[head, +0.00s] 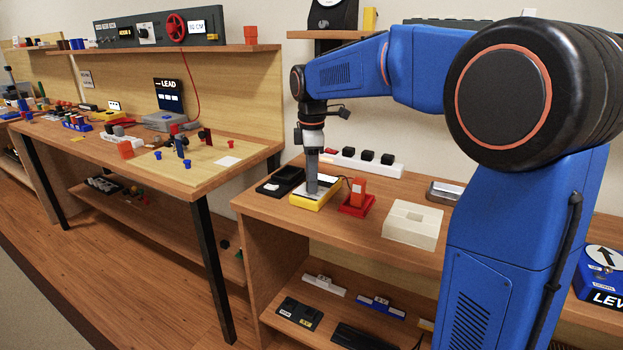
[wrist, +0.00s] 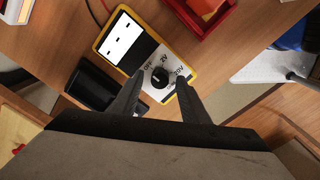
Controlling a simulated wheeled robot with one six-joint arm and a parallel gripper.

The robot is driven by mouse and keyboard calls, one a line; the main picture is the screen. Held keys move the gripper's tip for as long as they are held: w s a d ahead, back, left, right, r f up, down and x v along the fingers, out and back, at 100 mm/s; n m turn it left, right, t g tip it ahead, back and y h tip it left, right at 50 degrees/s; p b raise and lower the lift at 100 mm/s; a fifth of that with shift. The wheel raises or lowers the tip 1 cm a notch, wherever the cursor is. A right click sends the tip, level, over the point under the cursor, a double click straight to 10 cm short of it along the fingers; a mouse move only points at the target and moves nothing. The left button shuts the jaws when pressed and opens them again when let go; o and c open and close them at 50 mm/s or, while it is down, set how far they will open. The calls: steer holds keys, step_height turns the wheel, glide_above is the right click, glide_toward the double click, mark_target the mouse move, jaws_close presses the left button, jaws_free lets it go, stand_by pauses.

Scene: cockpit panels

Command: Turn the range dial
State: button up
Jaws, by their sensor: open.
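A yellow-framed multimeter (head: 303,203) lies on the wooden bench below my gripper in the head view. In the wrist view the meter (wrist: 108,22) shows a white display and a dark face. Its round black range dial (wrist: 160,77) sits between labels reading OFF, 2V and 20V. A small pale mark shows on the dial, but its exact heading is too small to tell. My gripper (wrist: 160,84) is open, with one finger on each side of the dial; whether they touch it I cannot tell. In the head view my gripper (head: 312,186) points down and hides the dial.
A red holder (head: 356,206) stands close to the right of the meter, and a black tray (head: 280,181) close to its left. A white power strip (head: 362,163) lies behind. A cream box (head: 412,224) is further right. The bench's front edge is near.

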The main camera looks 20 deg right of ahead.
steer(key=shift+f, duration=0.15)
steer(key=shift+c, duration=0.2)
jaws_close()
